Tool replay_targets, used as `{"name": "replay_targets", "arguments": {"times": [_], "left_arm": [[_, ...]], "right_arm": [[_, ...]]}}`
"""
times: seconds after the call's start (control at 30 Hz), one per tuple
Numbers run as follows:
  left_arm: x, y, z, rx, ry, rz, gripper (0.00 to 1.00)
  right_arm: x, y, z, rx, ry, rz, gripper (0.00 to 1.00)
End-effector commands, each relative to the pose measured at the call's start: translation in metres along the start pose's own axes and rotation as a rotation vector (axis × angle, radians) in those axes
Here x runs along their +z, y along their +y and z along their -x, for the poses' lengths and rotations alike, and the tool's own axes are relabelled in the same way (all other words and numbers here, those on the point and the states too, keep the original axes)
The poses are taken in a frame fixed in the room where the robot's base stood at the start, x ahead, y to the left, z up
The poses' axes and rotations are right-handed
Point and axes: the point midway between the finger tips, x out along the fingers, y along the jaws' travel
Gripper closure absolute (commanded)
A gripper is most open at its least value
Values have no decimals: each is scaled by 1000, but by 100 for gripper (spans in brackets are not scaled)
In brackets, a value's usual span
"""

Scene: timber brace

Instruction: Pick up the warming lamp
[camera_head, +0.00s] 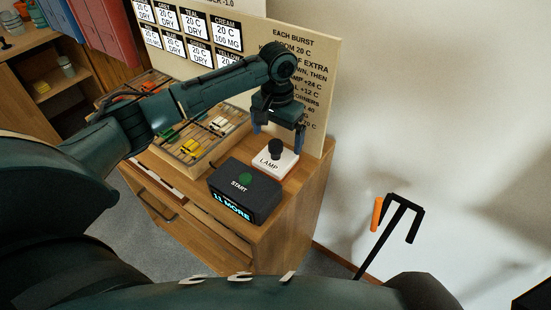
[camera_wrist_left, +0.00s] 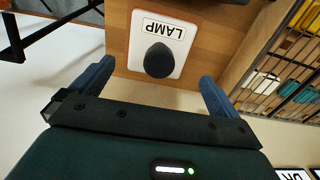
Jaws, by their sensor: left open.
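The lamp is a white block (camera_head: 287,161) with the word LAMP and a dark rounded knob (camera_head: 275,147) on top. It sits on the wooden cabinet top near its right edge. It also shows in the left wrist view, where the knob (camera_wrist_left: 159,60) lies between the finger lines, ahead of the palm. My left gripper (camera_head: 277,140) is open and empty, fingers pointing down, above and just behind the lamp in the head view. In the left wrist view its two blue fingers (camera_wrist_left: 156,80) are spread wide, on either side of the knob. My right gripper is not in view.
A black START box (camera_head: 245,190) with a green button stands in front of the lamp. A wire-topped tray (camera_head: 190,150) with small toy cars lies left of it. A board with writing (camera_head: 300,55) rises behind. A black forked stand with an orange grip (camera_head: 377,214) is at the right.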

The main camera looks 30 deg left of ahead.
Motion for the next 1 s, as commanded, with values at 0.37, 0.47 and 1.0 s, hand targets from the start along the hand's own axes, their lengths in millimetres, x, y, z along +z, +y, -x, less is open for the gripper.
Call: {"name": "replay_targets", "arguments": {"times": [0.37,0.47,1.0], "left_arm": [[10,3,-40,-1,-2,-1,0],[10,4,-53,0,0,-1,0],[9,4,-61,0,2,-2,16]], "right_arm": [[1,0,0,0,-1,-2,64],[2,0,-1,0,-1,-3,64],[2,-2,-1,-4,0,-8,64]]}}
